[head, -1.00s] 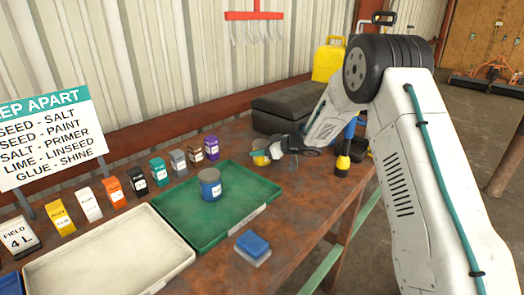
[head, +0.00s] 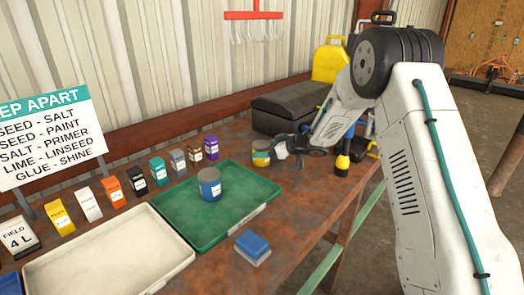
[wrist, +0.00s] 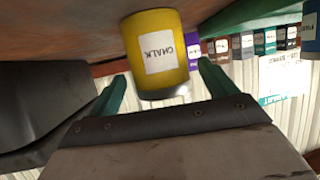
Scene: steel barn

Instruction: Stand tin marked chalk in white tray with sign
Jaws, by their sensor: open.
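The yellow tin marked CHALK (wrist: 158,50) stands on the bench near its back; in the head view it is the small tin (head: 261,153) right of the green tray. My gripper (wrist: 163,82) is open, its two teal fingers either side of the tin's near part, with visible gaps. In the head view my gripper (head: 281,151) is just right of the tin. The white tray (head: 110,262) lies at the front left, its floor bare. A small sign reading FIELD 4 L (head: 18,237) stands at its back left corner.
A green tray (head: 238,234) holds a blue tin (head: 209,184). Several small coloured boxes line the back of the bench by a KEEP APART board (head: 45,135). A blue sponge (head: 252,245) lies in front. A black case (head: 290,108) and yellow-black bottle (head: 342,164) are near my arm.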

